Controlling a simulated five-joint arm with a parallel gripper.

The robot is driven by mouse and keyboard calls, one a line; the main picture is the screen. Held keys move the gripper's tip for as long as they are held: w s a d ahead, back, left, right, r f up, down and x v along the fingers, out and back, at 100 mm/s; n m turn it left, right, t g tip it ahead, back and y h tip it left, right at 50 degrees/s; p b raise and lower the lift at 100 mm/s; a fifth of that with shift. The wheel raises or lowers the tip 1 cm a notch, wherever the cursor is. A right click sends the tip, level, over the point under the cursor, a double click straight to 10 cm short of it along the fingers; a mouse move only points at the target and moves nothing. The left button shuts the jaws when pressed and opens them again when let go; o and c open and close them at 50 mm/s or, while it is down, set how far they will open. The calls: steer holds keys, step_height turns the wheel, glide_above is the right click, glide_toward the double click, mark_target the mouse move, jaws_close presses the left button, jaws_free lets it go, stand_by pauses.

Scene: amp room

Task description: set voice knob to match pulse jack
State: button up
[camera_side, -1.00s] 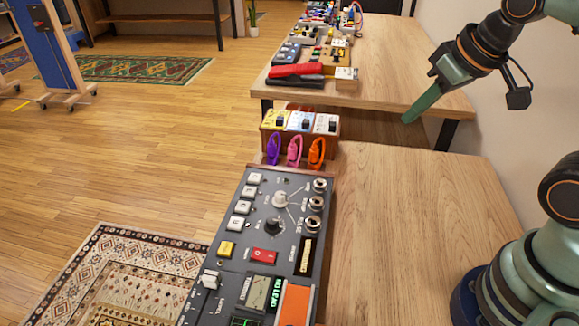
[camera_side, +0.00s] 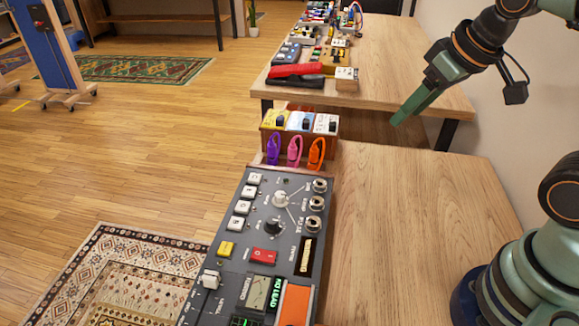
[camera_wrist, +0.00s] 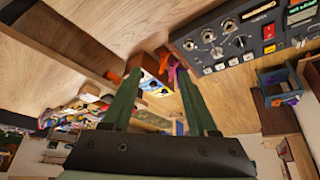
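The grey control panel (camera_side: 232,262) lies on the near table. It carries a light knob (camera_side: 280,199) and a black knob (camera_side: 273,226), with printed lines running from the light knob toward the jacks. Jacks stand along its right edge: top (camera_side: 320,185), middle (camera_side: 316,202) and lower (camera_side: 314,222). My gripper (camera_side: 399,119) is in the air, right of and beyond the panel, touching nothing. In the wrist view its green fingers (camera_wrist: 159,72) are apart and empty; the panel (camera_wrist: 265,45) is at upper right.
Purple (camera_side: 273,148), pink (camera_side: 294,150) and orange (camera_side: 316,153) leads hang on a wooden rack behind the panel, below small coloured boxes (camera_side: 300,121). A green display (camera_side: 275,294) reads "NO LEAD". The table right of the panel (camera_side: 410,210) is clear. A farther table holds clutter.

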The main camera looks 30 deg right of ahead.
steer(key=w+a+n+g, duration=0.1)
steer(key=w+a+n, duration=0.2)
steer(key=w+n, duration=0.1)
steer(key=n+g, duration=0.5)
steer(key=n, duration=1)
glide_above(280, 194)
step_height(280, 194, down, 8)
step_height(280, 194, down, 12)
steer(key=shift+r, duration=0.1)
jaws_close()
